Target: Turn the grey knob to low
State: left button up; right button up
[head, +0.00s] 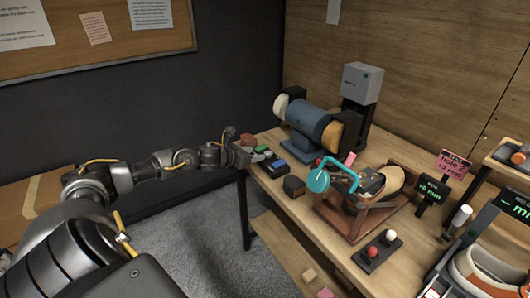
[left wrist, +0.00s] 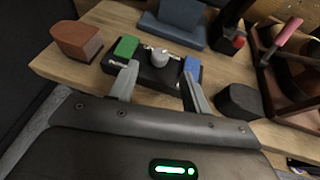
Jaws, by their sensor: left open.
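The grey knob (left wrist: 158,57) is a small round metallic knob on a dark control box (left wrist: 145,72). The box has a green block (left wrist: 125,46) on the knob's left and a blue block (left wrist: 192,67) on its right. My left gripper (left wrist: 161,69) is open, one finger on each side of the knob with clear gaps. In the head view my left gripper (head: 240,154) is at the bench's left end, beside the small control box. The knob is too small there to read its setting. My right gripper is not in view.
A brown block (left wrist: 77,40) lies left of the box and a dark block (left wrist: 240,102) right of it. On the wooden bench (head: 290,215) stand a blue grinder (head: 308,122), a brown stand with a teal handle (head: 319,181), and a board with red and white knobs (head: 377,251).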

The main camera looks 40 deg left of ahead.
aim_at(267, 153)
pick_arm(q)
jog(key=p+x, duration=0.1)
jog(key=x, duration=0.6)
jog(key=c, duration=1)
